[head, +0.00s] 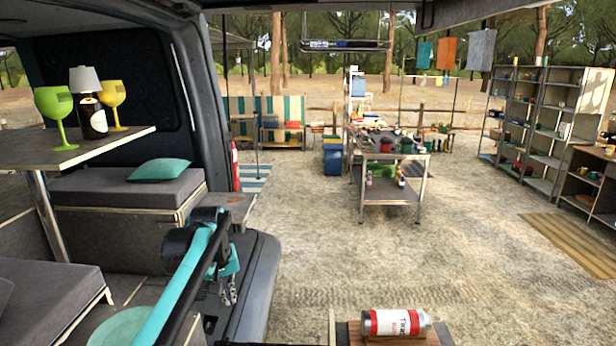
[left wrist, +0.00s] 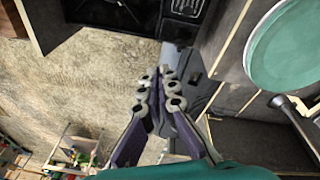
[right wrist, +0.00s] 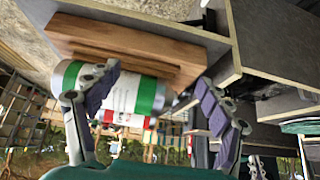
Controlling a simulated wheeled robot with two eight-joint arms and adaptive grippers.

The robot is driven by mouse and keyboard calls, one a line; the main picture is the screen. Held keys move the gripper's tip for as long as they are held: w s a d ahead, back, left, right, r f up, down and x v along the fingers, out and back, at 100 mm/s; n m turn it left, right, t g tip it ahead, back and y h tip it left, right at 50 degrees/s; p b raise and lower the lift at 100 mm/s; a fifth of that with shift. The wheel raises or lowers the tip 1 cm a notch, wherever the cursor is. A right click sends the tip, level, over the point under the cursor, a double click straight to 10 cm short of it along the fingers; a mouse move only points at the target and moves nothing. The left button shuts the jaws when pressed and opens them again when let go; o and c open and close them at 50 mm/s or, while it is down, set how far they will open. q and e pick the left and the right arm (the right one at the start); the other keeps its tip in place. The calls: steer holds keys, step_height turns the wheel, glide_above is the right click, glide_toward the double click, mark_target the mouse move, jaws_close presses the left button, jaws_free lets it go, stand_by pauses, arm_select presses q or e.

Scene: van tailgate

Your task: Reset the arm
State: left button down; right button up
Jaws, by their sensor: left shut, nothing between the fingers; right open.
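My left gripper (head: 228,288) is by the van's rear edge in the head view. In the left wrist view its fingers (left wrist: 158,85) are shut with nothing between them. My right gripper (right wrist: 158,85) is open in the right wrist view, and I do not make it out in the head view. A can (right wrist: 122,92) with white, green and red bands shows beyond and partly between its fingers; contact cannot be told. In the head view this can (head: 392,323) lies on its side on a wooden block (head: 362,340).
The van holds a table (head: 100,148) with green and yellow goblets, a bottle and a small lamp, above cushioned benches (head: 120,190). A teal round top (left wrist: 290,45) is near my left arm. A workbench (head: 390,190) and shelves (head: 540,130) stand farther off, across open gravel.

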arm_select(q)
steer(key=s+d+m+t, duration=0.2)
steer(key=s, duration=1.2)
steer(key=s+f+m+t, duration=0.2)
steer(key=s+f, duration=0.7)
steer(key=s, duration=0.5)
steer(key=shift+d+f+t+b, duration=0.15)
steer(key=shift+d+t+b, duration=0.05)
steer(key=shift+t+b, duration=0.2)
